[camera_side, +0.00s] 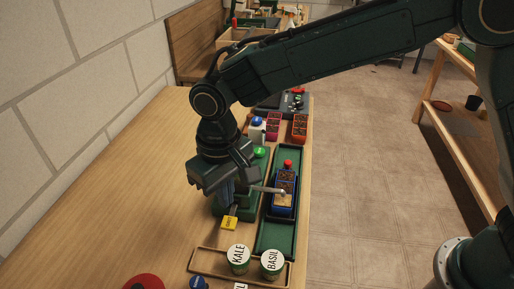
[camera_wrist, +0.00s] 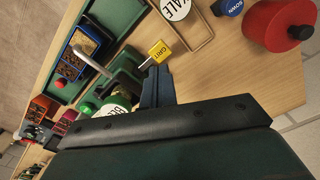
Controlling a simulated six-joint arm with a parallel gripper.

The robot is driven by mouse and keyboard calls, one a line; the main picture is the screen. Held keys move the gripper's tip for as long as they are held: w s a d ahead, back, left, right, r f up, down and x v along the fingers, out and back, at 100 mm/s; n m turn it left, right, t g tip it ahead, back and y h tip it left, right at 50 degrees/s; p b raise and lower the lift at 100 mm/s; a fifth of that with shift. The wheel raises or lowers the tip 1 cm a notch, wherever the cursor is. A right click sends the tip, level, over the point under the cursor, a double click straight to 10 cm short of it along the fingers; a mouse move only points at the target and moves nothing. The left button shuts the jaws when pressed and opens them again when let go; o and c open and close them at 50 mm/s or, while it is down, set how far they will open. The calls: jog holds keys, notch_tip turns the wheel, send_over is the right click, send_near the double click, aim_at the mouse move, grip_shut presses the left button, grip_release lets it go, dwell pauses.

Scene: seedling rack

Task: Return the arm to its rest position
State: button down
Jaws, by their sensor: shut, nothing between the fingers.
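My gripper (camera_side: 232,206) hangs low over the wooden bench, pointing down, with my arm reaching in from the upper right. In the wrist view its dark fingers (camera_wrist: 157,72) are together with nothing between them. A yellow tag marked GRIT (camera_side: 230,223) shows just past the fingertips, and also in the wrist view (camera_wrist: 159,51); I cannot tell whether they touch. A green station with a metal spout (camera_side: 266,189) stands close beside the gripper and is partly hidden by it.
A green tray (camera_side: 275,242) holds a blue seedling rack (camera_side: 284,205) under the spout. Kale (camera_side: 238,256) and basil (camera_side: 271,262) lidded pots stand in a wooden tray at the front. A red round thing (camera_side: 144,283) sits nearby. The bench's left side is clear; a wall lies beyond.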

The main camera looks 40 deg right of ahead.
jog(key=shift+r, duration=0.1)
jog(key=s+d+r+m+t+y, duration=0.1)
jog(key=s+d+r, duration=0.2)
jog(key=d+r, duration=0.55)
jog(key=s+d+r+t, duration=0.25)
jog(key=d+r, duration=0.25)
jog(key=d, duration=0.6)
jog(key=s+d+m+t+h, duration=0.1)
jog(key=s+d+m+t, duration=0.1)
jog(key=s+d, duration=1)
jog(key=s, duration=0.3)
jog(key=shift+s+d, duration=0.15)
